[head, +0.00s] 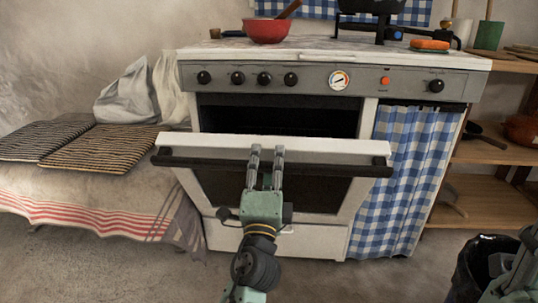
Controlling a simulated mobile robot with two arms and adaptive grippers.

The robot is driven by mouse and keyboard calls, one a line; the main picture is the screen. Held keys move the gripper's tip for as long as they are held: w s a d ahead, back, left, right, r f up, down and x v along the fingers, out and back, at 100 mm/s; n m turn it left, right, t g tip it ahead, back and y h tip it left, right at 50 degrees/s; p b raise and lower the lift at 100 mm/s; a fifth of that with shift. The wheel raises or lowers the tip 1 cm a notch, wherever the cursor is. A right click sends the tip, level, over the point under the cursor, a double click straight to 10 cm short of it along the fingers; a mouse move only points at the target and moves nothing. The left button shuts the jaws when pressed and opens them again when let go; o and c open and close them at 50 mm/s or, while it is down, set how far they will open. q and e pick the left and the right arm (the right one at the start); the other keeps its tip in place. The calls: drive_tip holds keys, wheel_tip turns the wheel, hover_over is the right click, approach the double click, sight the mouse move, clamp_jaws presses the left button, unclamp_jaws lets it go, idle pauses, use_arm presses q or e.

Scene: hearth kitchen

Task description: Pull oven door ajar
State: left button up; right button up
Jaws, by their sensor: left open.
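The white oven door (313,145) in the head view is tilted outward from the top, leaving a dark gap into the oven (280,116) above it. A black bar handle (325,168) runs across the door's upper front. My left gripper (266,153) is open, in front of the door's middle, with its fingertips at the height of the handle and top edge. Whether the fingers touch the handle cannot be told. At the lower right corner part of my right arm shows; its fingertips cannot be made out.
A red bowl (266,30) stands on the stove top. A blue checked curtain (396,180) hangs right of the oven, beside wooden shelves (490,201). A bench with striped cushions (98,151) is at the left. A black bin (478,262) stands at the lower right. The floor before the oven is clear.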

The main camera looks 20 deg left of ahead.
use_arm(q)
drive_tip(key=shift+v, duration=2.1)
